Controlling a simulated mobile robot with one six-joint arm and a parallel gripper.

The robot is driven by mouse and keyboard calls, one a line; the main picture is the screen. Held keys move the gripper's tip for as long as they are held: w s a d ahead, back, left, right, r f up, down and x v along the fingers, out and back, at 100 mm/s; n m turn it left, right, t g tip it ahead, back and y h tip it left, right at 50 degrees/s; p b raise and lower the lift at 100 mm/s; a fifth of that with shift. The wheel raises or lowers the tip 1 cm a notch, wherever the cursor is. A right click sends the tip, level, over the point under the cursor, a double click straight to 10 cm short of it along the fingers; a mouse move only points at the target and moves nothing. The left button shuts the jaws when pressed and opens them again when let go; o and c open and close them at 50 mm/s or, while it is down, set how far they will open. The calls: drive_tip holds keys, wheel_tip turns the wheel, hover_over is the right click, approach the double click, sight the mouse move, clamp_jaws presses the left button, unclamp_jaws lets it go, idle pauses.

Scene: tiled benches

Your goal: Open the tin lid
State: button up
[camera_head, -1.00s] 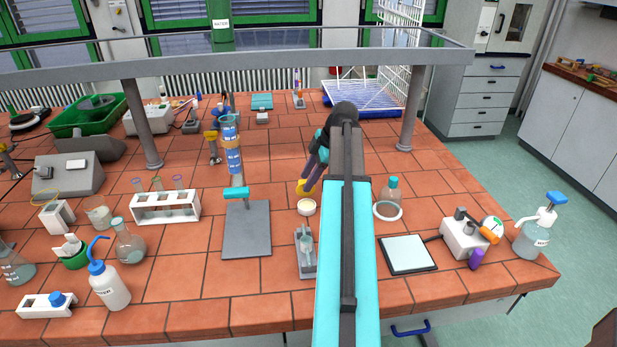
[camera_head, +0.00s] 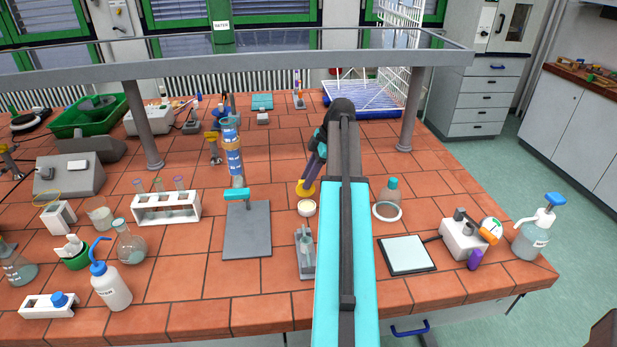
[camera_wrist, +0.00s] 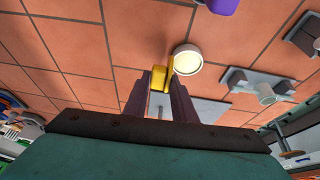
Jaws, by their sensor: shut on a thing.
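The tin (camera_head: 307,208) is a small, round, pale, shallow pot on the tiled bench. It also shows in the wrist view (camera_wrist: 187,59), just right of and beyond my fingertips. My gripper (camera_head: 306,188) points down, close behind the tin and apart from it. In the wrist view my gripper (camera_wrist: 161,80) has its two purple fingers close together around a thin yellow piece (camera_wrist: 168,68). I cannot tell whether this piece is the tin's lid. My arm hides the bench to the right of the gripper.
A grey instrument (camera_head: 305,252) stands in front of the tin. A grey-plated stand (camera_head: 247,232) is to its left. A glass ring (camera_head: 387,211) and a small flask (camera_head: 391,190) are right of my arm. Bare tiles lie behind the gripper.

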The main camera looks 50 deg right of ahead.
drive_tip(key=shift+w+d+f+g+y+p, duration=0.25)
drive_tip(key=shift+w+d+g+y+p, duration=0.5)
drive_tip(key=shift+g, duration=0.25)
drive_tip(key=shift+w+f+m+g+y, duration=0.2)
drive_tip(key=shift+w+m+g+y, duration=0.1)
drive_tip(key=shift+y, duration=0.15)
drive_tip(key=shift+s, duration=0.1)
drive_tip(key=o, duration=1)
drive_tip(key=shift+c, duration=0.2)
drive_tip(key=shift+r, duration=0.1)
drive_tip(key=p+v, duration=0.7)
